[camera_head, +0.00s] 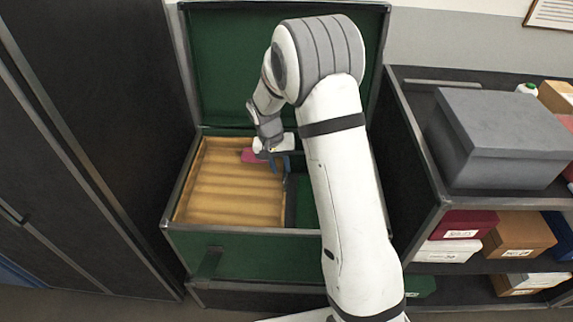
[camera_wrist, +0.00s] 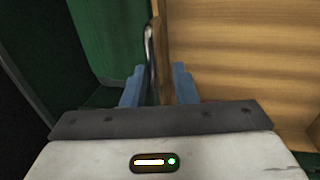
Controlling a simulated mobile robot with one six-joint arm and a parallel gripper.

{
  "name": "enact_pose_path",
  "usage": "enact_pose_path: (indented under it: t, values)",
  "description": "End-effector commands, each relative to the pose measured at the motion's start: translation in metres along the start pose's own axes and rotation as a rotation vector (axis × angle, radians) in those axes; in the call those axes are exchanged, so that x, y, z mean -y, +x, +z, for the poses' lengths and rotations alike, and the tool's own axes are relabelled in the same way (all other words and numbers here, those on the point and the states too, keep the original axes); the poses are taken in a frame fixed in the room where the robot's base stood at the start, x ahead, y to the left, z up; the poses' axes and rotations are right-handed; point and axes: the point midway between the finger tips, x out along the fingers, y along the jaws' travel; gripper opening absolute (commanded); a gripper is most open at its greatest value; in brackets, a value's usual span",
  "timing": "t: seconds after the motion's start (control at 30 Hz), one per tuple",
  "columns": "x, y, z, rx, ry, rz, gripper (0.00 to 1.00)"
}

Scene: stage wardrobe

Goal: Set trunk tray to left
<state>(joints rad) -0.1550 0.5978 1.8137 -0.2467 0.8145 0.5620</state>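The trunk tray (camera_head: 232,190) is a shallow wooden tray in the left part of the open green trunk (camera_head: 270,255). It shows at the right of the wrist view (camera_wrist: 245,60). My gripper (camera_head: 279,165) is at the tray's right edge, pointing down. In the wrist view its blue fingers (camera_wrist: 158,88) stand apart, on either side of the tray's side wall and a thin curved metal handle (camera_wrist: 150,50). Whether the fingers press on them is not clear. Green lining shows to the right of the tray in the head view.
A pinkish-red item (camera_head: 254,156) shows beside my gripper near the tray's back. The raised lid (camera_head: 225,65) stands behind. A dark shelf (camera_head: 430,190) with a grey box (camera_head: 495,135) is at right. A dark cabinet (camera_head: 100,130) stands close at left.

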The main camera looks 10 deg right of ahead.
Motion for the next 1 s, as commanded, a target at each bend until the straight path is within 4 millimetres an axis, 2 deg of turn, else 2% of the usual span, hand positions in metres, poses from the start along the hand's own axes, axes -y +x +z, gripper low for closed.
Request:
enact_pose_path:
  t: [0.1,0.37,0.8,1.0]
  values:
    - [-0.002,0.0,0.0,0.0,0.002,0.001,0.33]
    - [-0.004,-0.003,0.0,0.002,0.003,0.003,0.33]
    - [-0.003,-0.069,0.0,-0.001,0.003,0.002,0.33]
    - [-0.003,-0.078,0.001,0.002,0.003,0.002,0.33]
